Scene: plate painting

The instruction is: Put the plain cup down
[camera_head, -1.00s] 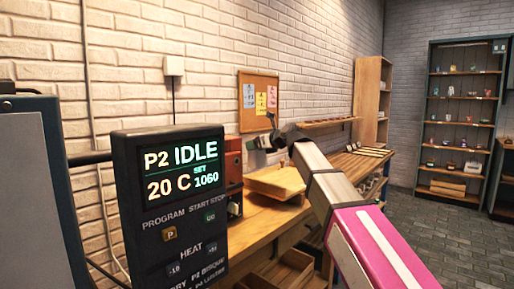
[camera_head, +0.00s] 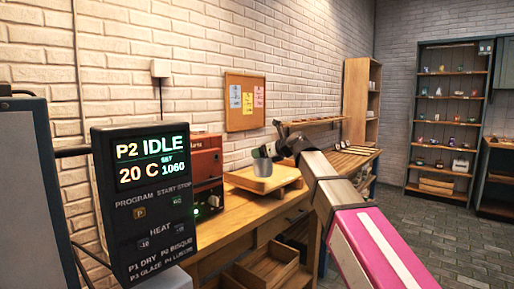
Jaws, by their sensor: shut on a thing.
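The plain cup (camera_head: 262,167) is a small grey cup that looks upright. It shows against the wooden tray-like box on the workbench, and I cannot tell whether its base touches anything. My gripper (camera_head: 267,150) is shut on the cup near its upper part. My arm reaches in from the lower right, with a pink link close to the camera. The far side of the cup and part of the fingers are hidden or too small to make out.
The wooden box (camera_head: 278,180) sits on the workbench (camera_head: 235,222), beside a reddish-brown machine (camera_head: 207,160). A control panel (camera_head: 150,205) reading IDLE stands close at left. A shelf of small wares (camera_head: 447,120) stands at the far right. The floor at right is clear.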

